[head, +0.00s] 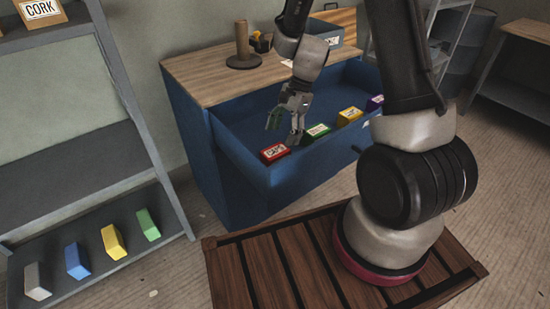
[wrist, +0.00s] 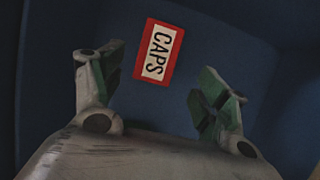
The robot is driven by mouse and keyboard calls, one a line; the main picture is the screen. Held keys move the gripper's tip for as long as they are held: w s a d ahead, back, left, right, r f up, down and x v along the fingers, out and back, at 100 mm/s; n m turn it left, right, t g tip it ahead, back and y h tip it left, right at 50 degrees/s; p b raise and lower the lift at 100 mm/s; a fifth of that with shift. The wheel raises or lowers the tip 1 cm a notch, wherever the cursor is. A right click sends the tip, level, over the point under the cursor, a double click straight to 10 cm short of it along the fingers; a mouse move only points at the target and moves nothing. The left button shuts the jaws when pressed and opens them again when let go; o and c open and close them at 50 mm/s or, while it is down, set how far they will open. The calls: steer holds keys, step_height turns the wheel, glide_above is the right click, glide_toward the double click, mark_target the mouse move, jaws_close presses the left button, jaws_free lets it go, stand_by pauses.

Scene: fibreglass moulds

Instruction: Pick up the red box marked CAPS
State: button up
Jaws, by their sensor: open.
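The red box marked CAPS (head: 274,152) lies label up in the open blue drawer, at its front left. In the wrist view the red box (wrist: 158,52) shows between and beyond my fingertips, its label readable and turned sideways. My gripper (head: 284,124) is open and empty, above the drawer and a little behind and to the right of the red box. In the wrist view the two green-padded fingers of my gripper (wrist: 160,90) stand wide apart and do not appear to touch the box.
A green box (head: 317,130), a yellow box (head: 349,116) and a purple box (head: 375,102) lie along the drawer to the right. The drawer's front wall (head: 315,158) rises beside the boxes. A brown spool post (head: 242,45) stands on the wooden cabinet top (head: 200,75).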

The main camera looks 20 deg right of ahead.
mark_target(277, 150)
steer(key=x, duration=0.8)
steer(key=shift+s+a, duration=0.1)
steer(key=shift+s, duration=0.2)
steer(key=c, duration=1.2)
